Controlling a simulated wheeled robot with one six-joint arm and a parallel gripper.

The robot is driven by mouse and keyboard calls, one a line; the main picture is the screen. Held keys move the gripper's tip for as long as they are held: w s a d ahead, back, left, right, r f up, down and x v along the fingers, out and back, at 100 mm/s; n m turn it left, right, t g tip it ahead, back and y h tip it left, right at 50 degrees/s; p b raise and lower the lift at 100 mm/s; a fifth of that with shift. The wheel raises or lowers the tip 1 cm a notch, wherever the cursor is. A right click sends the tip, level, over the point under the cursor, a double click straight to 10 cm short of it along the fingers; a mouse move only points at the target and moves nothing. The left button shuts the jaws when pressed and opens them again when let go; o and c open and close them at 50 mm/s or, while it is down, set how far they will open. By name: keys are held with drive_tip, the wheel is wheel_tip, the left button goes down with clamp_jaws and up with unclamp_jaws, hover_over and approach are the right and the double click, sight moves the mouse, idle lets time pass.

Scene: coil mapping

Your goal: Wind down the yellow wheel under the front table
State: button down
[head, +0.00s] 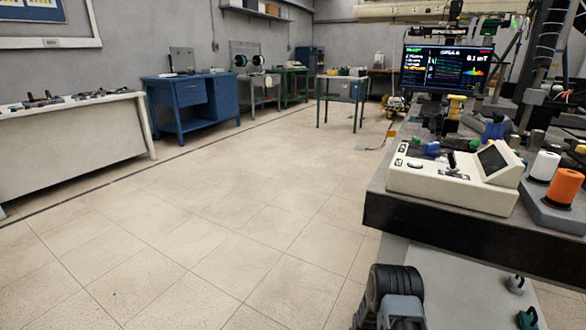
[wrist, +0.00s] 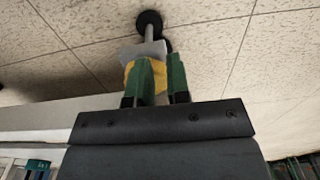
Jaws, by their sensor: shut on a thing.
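The yellow wheel (wrist: 158,78) shows in the wrist view, partly hidden between and behind the green fingers. My gripper (wrist: 162,78) is shut on it. A grey piece (wrist: 143,52) and a black round foot (wrist: 150,22) lie just beyond the wheel, against the tiled floor. The front table (head: 460,222) stands at the right in the head view, with a thick dark edge. The yellow wheel and my fingers cannot be made out in the head view.
A cream control box (head: 455,182), a white spool (head: 544,166) and an orange spool (head: 564,188) stand on the front table. A monitor (head: 447,70) is behind them. A white table (head: 75,140) and a blue bench (head: 195,102) stand left. The floor (head: 210,210) between is clear.

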drive_tip(key=r+p, duration=0.2)
drive_tip(key=s+r+p, duration=0.1)
drive_tip(key=r+p, duration=0.1)
drive_tip(key=r, duration=0.1)
drive_tip(key=shift+s+a+p, duration=0.1)
drive_tip(key=shift+a+p, duration=0.05)
drive_tip(key=shift+p, duration=0.15)
